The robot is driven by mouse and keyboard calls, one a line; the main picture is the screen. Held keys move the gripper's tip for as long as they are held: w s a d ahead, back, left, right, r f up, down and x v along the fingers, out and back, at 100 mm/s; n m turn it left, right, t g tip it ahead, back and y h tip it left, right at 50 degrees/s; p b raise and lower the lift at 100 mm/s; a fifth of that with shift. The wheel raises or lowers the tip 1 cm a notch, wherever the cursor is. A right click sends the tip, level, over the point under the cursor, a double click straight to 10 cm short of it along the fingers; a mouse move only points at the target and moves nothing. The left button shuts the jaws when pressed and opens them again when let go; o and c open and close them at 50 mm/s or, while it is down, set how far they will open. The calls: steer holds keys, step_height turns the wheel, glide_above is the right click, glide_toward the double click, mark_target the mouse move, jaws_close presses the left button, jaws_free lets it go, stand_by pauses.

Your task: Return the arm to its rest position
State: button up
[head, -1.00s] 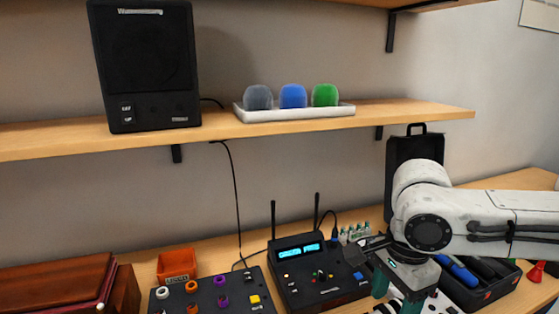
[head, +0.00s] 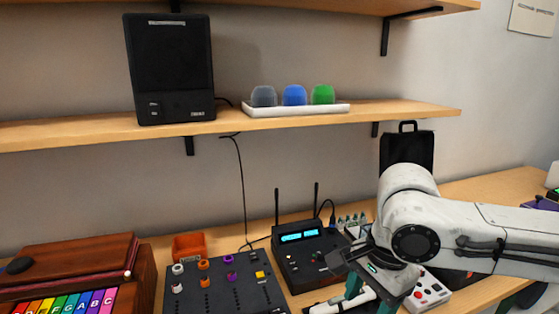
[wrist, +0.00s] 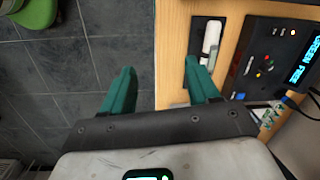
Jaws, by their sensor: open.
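My gripper (head: 372,299) is at the lower right of the head view, over the front part of the bench, pointing down. In the wrist view my gripper (wrist: 160,95) shows two green fingers spread wide apart with nothing between them. One finger is over the grey tiled floor and the other is over the bench edge. A white handheld device (wrist: 211,40) lies on a dark pad just beyond the right finger. My white arm reaches in from the right edge of the head view.
A black receiver with two antennas (head: 312,262) and a knobbed mixer box (head: 222,292) stand on the bench left of the gripper. A shelf (head: 225,127) above holds a speaker (head: 170,70) and a white tray (head: 297,109) with coloured domes. A green object (wrist: 37,14) is near the floor.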

steer(key=w+a+r+n+t+y, duration=0.15)
steer(key=a+n+y, duration=0.25)
steer(key=a, duration=0.4)
steer(key=a+r+n+t+y, duration=0.25)
steer(key=a+n, duration=0.25)
steer(key=a, duration=0.3)
steer(key=s+d+f+h, duration=0.1)
steer(key=s+d+f, duration=0.35)
steer(key=f, duration=0.25)
steer(key=s+d+f+h, duration=0.1)
steer(key=s+d+f, duration=0.2)
steer(key=d+f, duration=0.35)
steer(key=s+d+f+h, duration=0.1)
steer(key=s+d+f, duration=0.2)
steer(key=f, duration=0.5)
steer(key=s+d+f+n+g+h, duration=0.1)
steer(key=s+d+f, duration=0.4)
steer(key=s, duration=0.5)
steer(key=s+d+f+n+g+h, duration=0.1)
steer(key=s+d+f+g+h, duration=0.1)
steer(key=s+d+f, duration=0.4)
steer(key=s+d+h, duration=0.1)
steer(key=s+d, duration=0.2)
steer(key=s, duration=0.2)
steer(key=shift+s+d+n+g+h, duration=0.15)
steer(key=shift+d+n+g+h, duration=0.15)
steer(key=shift+d+h, duration=0.05)
steer(key=shift+f, duration=0.1)
steer(key=shift+c, duration=0.3)
